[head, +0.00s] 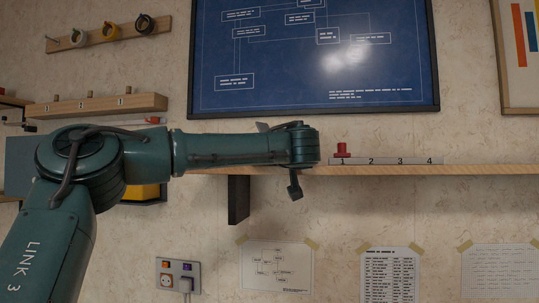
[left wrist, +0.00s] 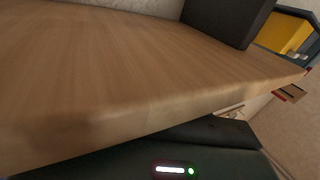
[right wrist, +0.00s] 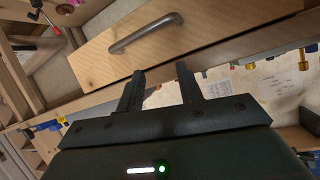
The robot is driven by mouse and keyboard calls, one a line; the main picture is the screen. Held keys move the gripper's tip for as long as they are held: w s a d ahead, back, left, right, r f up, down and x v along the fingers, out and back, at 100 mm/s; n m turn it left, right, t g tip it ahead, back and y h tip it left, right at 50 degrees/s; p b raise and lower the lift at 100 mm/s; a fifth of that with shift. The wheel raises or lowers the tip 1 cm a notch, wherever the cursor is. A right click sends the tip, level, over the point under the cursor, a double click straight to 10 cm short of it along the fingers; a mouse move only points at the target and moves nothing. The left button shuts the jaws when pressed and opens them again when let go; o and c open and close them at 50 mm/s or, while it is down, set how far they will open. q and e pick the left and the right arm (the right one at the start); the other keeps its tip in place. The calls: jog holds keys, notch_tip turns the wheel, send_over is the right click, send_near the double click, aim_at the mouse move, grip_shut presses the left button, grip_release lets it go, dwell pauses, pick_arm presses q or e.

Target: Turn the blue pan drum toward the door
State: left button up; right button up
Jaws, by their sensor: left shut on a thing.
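I cannot make out a blue pan drum or a door in any view. My left arm crosses the head view from the left. Its wrist end is in front of the shelf's left part, and the dark left gripper (head: 294,188) shows only in small part below it. In the left wrist view its dark body is along the bottom, close to the wooden board. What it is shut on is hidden. My right gripper (right wrist: 159,82) is open and empty, with two dark fingers apart in front of a wooden drawer front (right wrist: 190,35) with a metal handle (right wrist: 146,33).
The wall shelf (head: 470,170) carries a numbered strip (head: 415,161) and a red knob-like piece (head: 342,150). A dark bracket (head: 238,202) supports it. A blue framed chart (head: 290,85) hangs above. A yellow bin (head: 145,192) is behind my left arm. Taped papers and a socket panel are below.

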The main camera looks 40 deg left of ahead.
pick_arm(q)
jog(key=o, duration=0.9)
jog(key=b+v, duration=0.2)
jog(key=v, duration=1.1)
jog(key=shift+s, duration=0.1)
